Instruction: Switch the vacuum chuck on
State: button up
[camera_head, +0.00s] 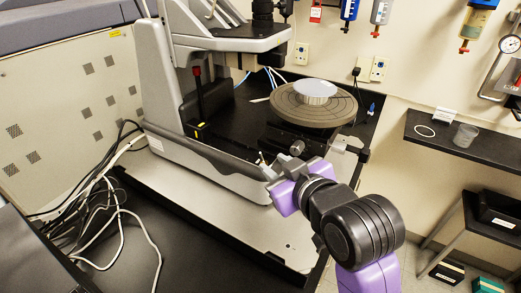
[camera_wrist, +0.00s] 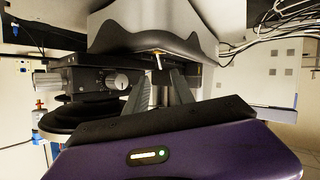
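The profiler's dark round chuck (camera_head: 285,106) carries a silver disc (camera_head: 314,90). A small pale toggle lever (camera_head: 262,157) stands at the front edge of the profiler base; it also shows in the wrist view (camera_wrist: 157,61), with a yellowish mark at its foot. My gripper (camera_head: 270,168) is at this front edge, close to the lever. In the wrist view my gripper (camera_wrist: 161,78) has its two grey fingers apart, with nothing between them; the lever appears just beyond the fingertips, between them. I cannot tell whether a finger touches it, nor which position it is in.
A silver stage knob (camera_head: 297,148) lies right of the lever, under the chuck; it also shows in the wrist view (camera_wrist: 118,81). The profiler's grey column (camera_head: 158,75) rises at left. Loose cables (camera_head: 105,190) lie left of the base. The pale bench plate (camera_head: 200,200) in front is bare.

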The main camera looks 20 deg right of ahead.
aim_at(261, 155)
jog(key=shift+p+x, duration=0.75)
jog(key=shift+x, duration=3.2)
jog(key=shift+r, duration=0.1)
grip_shut()
